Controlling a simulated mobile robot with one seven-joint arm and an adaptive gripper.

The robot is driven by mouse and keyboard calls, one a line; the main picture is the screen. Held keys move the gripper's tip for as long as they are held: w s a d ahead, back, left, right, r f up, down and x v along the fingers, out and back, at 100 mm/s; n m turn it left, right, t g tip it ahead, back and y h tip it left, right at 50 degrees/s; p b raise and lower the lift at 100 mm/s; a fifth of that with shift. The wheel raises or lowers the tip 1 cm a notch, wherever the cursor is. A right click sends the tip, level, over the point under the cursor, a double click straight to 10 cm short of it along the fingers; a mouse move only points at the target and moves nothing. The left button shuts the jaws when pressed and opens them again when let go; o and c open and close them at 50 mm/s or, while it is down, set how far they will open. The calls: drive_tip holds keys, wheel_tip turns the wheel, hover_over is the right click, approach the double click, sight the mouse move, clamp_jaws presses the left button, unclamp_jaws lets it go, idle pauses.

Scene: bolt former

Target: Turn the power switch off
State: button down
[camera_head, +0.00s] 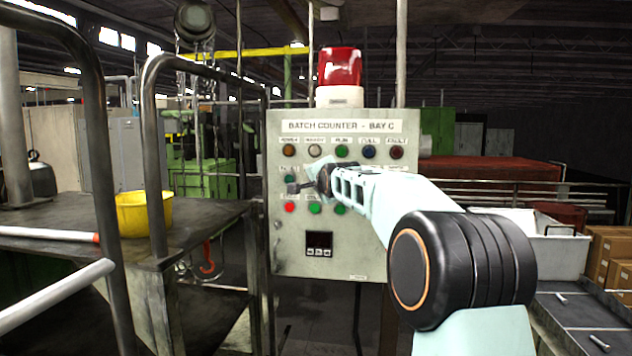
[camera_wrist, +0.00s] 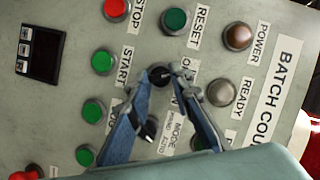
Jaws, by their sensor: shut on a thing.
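The power switch (camera_wrist: 159,79) is a small dark knob on the panel, beside a label partly hidden by a finger. My gripper (camera_wrist: 162,72) has one fingertip on each side of this knob and is shut on it. The knob's exact angle is hard to tell. In the head view my gripper (camera_head: 303,187) reaches the left middle of the grey control panel (camera_head: 345,255), and the arm hides part of the panel. The power lamp (camera_wrist: 237,37) looks brown and dim in the wrist view.
A dark mode knob (camera_wrist: 152,128) sits close by between the fingers. A green reset button (camera_wrist: 175,20), a red stop button (camera_wrist: 115,9) and a green start button (camera_wrist: 103,61) are near. A red beacon (camera_head: 340,68) tops the panel. A yellow bucket (camera_head: 143,213) stands left.

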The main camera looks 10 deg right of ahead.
idle(0.4)
drive_tip(key=c, duration=1.7)
unclamp_jaws()
drive_tip(key=shift+c, duration=0.2)
drive_tip(key=s+r, duration=0.2)
drive_tip(key=s, duration=1)
drive_tip(key=shift+d+r, duration=0.15)
drive_tip(key=shift+r, duration=0.1)
drive_tip(key=shift+w, duration=0.1)
